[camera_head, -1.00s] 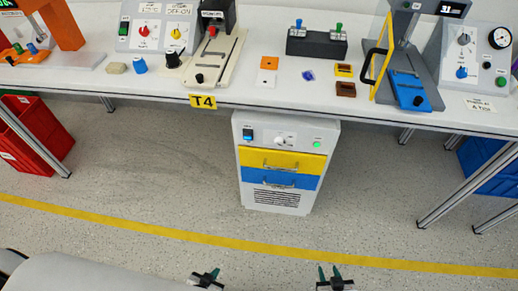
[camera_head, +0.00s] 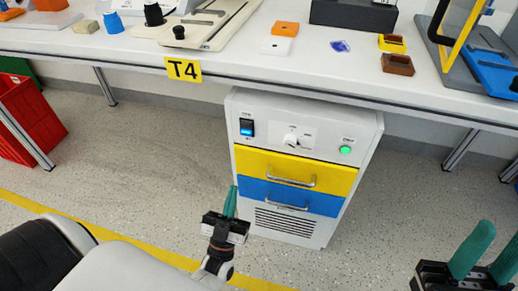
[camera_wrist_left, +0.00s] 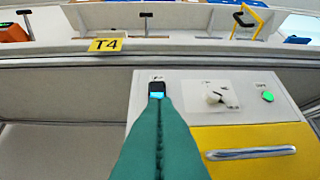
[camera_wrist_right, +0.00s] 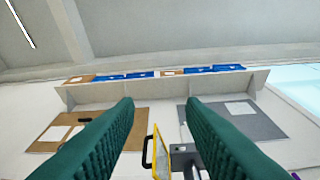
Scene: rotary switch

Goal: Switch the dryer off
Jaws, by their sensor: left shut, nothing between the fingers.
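The dryer (camera_head: 286,165) is a white cabinet under the table, with a yellow drawer (camera_head: 262,168) above a blue drawer (camera_head: 262,195). Its panel has a black switch with a lit blue part (camera_head: 247,127), a white rotary knob (camera_head: 291,140) and a lit green button (camera_head: 345,150). The knob also shows in the left wrist view (camera_wrist_left: 214,96). My left gripper (camera_head: 230,202) is shut and empty, in front of the dryer's left side and below the panel. In the left wrist view its fingertips overlap the switch's lower edge. My right gripper (camera_head: 482,252) is open and empty at the lower right.
The table edge with the T4 label (camera_head: 184,69) overhangs the dryer. Small blocks and fixtures stand on the table. A red crate (camera_head: 32,122) is at the left. The floor beside the dryer is clear.

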